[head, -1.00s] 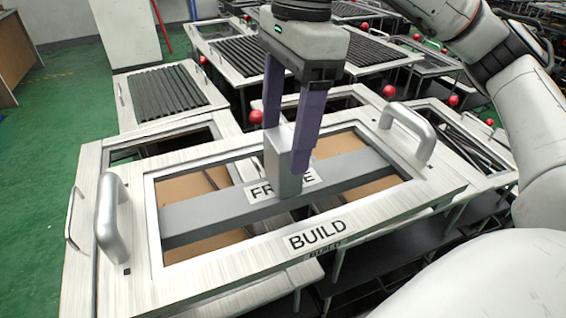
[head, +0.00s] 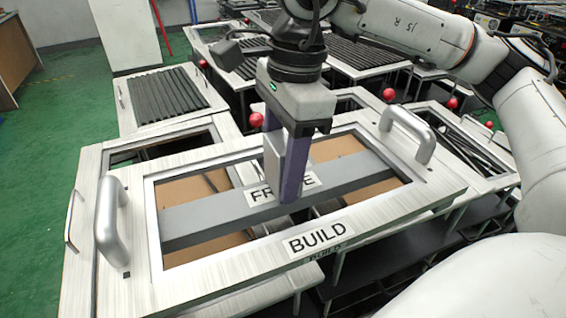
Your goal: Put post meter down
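The post meter is a light grey upright block (head: 272,170) standing on a grey crossbar (head: 205,217) inside a pale framed panel. A white label on the bar, starting "FR", is partly hidden by the post and my gripper. My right gripper (head: 282,175) points down over the post with its purple fingers on either side. One finger goes behind the post; the other covers its right side. I cannot tell whether the fingers press on it. My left gripper is not in view.
The panel has a metal handle at the left (head: 111,220) and another at the right (head: 408,132). A "BUILD" label (head: 317,237) is on its front edge. Benches with dark slatted tops (head: 167,95) and red balls (head: 389,94) stand behind. Green floor is clear at the left.

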